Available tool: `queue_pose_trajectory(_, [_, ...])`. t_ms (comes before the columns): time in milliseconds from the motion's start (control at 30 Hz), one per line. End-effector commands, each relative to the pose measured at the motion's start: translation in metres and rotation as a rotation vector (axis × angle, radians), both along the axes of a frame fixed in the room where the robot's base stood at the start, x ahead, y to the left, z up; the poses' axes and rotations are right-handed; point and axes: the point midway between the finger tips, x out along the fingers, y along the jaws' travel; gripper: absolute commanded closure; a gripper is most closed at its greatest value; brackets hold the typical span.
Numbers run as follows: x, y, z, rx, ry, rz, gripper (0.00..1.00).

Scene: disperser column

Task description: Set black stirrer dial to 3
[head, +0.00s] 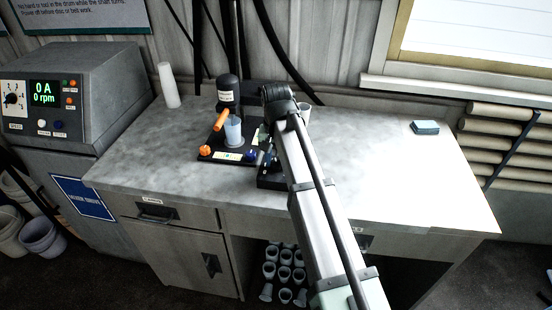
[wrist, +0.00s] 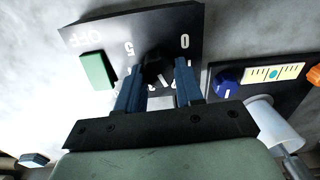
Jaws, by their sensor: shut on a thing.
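In the head view my arm covers most of this dark control box (head: 270,183) and the dial.
Right of the panel in the wrist view is a black base with a blue knob (wrist: 227,82), an orange knob (wrist: 314,75) and a clear beaker (wrist: 275,122). An orange-handled stirrer motor (head: 228,92) stands behind. The worktop (head: 400,180) to the right is mostly clear.

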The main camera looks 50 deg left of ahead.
Motion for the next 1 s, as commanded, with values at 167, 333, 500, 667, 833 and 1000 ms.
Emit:
queue_pose_trajectory(167, [-0.0002,-0.0023,-0.0012,-0.003,0.001,-0.168,0.94])
queue_pose_trajectory(333, [0.0001,-0.0030,-0.0013,-0.004,0.001,-0.329,0.94])
queue_pose_trajectory(500, [0.0002,-0.0037,-0.0013,-0.004,0.002,-0.478,0.94])
queue_pose_trajectory(667, [0.0003,-0.0043,-0.0013,-0.004,0.002,-0.599,0.94])
queue_pose_trajectory(833, [0.0003,-0.0047,-0.0014,-0.005,0.002,-0.696,0.94])
queue_pose_trajectory(1000, [0.0002,-0.0050,-0.0014,-0.005,0.002,-0.758,0.94])
